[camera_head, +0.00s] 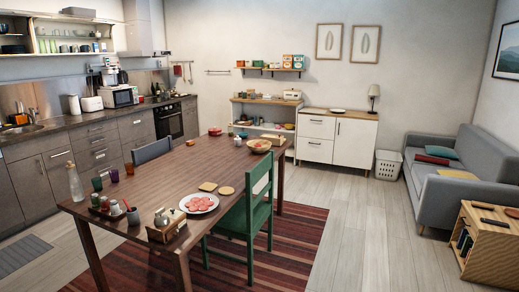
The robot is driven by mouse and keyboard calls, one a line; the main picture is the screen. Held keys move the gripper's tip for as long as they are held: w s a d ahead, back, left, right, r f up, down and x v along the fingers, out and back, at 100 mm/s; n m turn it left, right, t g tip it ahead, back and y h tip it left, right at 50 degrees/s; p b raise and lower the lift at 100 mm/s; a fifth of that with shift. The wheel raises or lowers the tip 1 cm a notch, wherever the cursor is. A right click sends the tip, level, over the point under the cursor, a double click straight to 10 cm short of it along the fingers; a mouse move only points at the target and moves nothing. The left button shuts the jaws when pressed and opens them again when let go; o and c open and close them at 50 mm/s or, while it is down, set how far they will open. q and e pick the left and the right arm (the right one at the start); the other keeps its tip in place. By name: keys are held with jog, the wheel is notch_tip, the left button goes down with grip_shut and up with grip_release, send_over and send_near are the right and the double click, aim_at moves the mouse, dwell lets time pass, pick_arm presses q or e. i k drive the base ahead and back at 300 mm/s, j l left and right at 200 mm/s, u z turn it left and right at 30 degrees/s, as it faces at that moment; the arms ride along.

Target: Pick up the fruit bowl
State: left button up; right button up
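A bowl (259,146) with what looks like fruit in it stands near the far right end of the brown wooden dining table (150,182). It is small in the head view, so its contents are hard to make out. Neither of my grippers shows in the head view.
A green chair (246,222) stands at the table's right side and a dark chair (152,151) at its left. A plate of pink slices (199,203), a glass bottle (75,182) and cups stand nearer. Open floor (355,235) lies to the right, before the grey sofa (459,175).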

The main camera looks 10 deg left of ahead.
aim_at(266, 145)
jog(key=z, duration=0.55)
jog(key=i, duration=5.95)
jog(key=i+u, duration=0.2)
jog(key=i, duration=0.35)
jog(key=i+l+u, duration=0.2)
jog(key=i, duration=0.35)
jog(key=i+l+u, duration=0.2)
jog(key=i, duration=0.3)
jog(key=j, duration=0.1)
